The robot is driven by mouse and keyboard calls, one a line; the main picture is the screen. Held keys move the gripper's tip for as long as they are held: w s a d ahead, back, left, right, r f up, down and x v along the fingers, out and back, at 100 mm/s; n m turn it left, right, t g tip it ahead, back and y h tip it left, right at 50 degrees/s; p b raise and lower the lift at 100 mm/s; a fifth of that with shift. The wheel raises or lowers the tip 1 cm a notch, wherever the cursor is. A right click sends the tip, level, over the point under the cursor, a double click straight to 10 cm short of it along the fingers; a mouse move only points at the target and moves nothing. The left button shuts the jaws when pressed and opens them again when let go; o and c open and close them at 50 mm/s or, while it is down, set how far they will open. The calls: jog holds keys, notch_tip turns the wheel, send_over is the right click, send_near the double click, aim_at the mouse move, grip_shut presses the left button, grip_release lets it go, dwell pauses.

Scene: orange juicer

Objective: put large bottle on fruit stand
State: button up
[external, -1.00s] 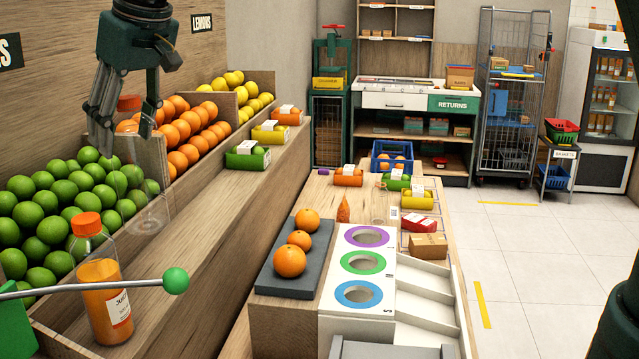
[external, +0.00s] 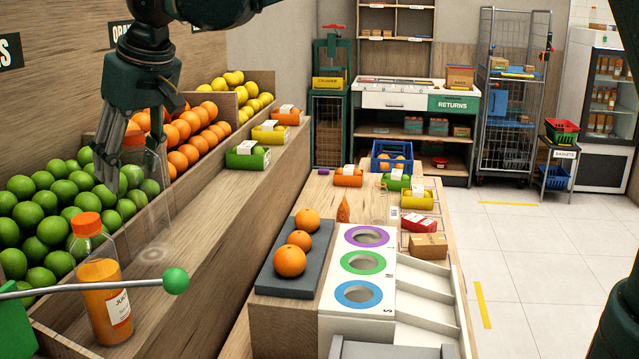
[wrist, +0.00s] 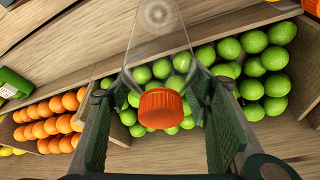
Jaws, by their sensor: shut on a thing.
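The large bottle is clear, with an orange cap (wrist: 165,107). My gripper (external: 130,168) is shut on it near the cap, and the clear body (external: 157,215) hangs down over the front ledge of the fruit stand (external: 215,215). Whether its base touches the ledge, I cannot tell. In the wrist view my gripper's fingers (wrist: 150,100) lie on both sides of the bottle, its base toward the top of the picture. The wooden stand holds limes (external: 40,215), oranges (external: 185,135) and lemons (external: 240,85) in sloping bins.
A juice bottle (external: 103,300) with an orange cap stands on the ledge near the camera. A green-knobbed lever (external: 176,281) crosses in front. Green, yellow and orange packs (external: 248,154) sit farther along the ledge. The ledge between is clear.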

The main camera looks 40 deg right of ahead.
aim_at(139, 134)
jog(key=shift+f, duration=1.95)
jog(key=o, duration=0.9)
jog(key=v, duration=1.2)
jog(key=shift+b, duration=0.4)
